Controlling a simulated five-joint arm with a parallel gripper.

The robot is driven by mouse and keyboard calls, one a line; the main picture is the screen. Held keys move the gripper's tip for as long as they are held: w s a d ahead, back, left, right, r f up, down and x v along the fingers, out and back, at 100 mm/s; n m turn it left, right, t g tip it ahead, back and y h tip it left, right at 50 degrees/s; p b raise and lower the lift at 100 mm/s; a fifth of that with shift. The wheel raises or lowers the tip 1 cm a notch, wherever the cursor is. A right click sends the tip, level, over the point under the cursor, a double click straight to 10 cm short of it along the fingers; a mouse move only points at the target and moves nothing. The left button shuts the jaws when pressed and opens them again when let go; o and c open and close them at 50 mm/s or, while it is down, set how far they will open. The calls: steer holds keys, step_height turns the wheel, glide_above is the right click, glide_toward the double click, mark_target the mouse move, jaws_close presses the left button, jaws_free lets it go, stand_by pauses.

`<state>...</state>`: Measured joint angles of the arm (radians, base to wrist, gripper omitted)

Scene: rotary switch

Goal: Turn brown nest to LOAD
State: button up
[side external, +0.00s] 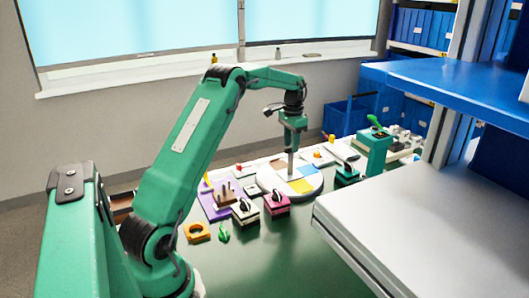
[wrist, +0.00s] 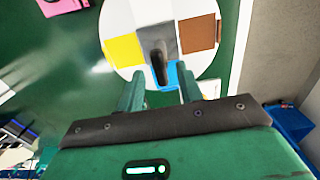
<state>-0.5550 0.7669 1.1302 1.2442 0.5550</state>
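A round white disc (side external: 272,181) carries coloured patches and lies under my gripper. Its brown nest (wrist: 197,34) is a flat square patch on the right of the disc in the wrist view. Yellow (wrist: 124,50), grey and blue patches also show there. A dark upright peg (wrist: 157,66) stands near the disc's middle. My gripper (wrist: 160,76) is open, with one finger on each side of the peg's near end and visible gaps. In the side view my gripper (side external: 291,148) points down over the disc. I cannot make out a LOAD mark.
A pink block with a dark knob (side external: 276,201) and a white one (side external: 245,210) stand in front of the disc. A purple board (side external: 218,205) lies to its left. A teal box (side external: 374,152) stands to its right. The green table front (side external: 280,260) is clear.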

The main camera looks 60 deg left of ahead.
steer(key=shift+f, duration=0.5)
jaws_close()
steer(key=shift+n, duration=0.3)
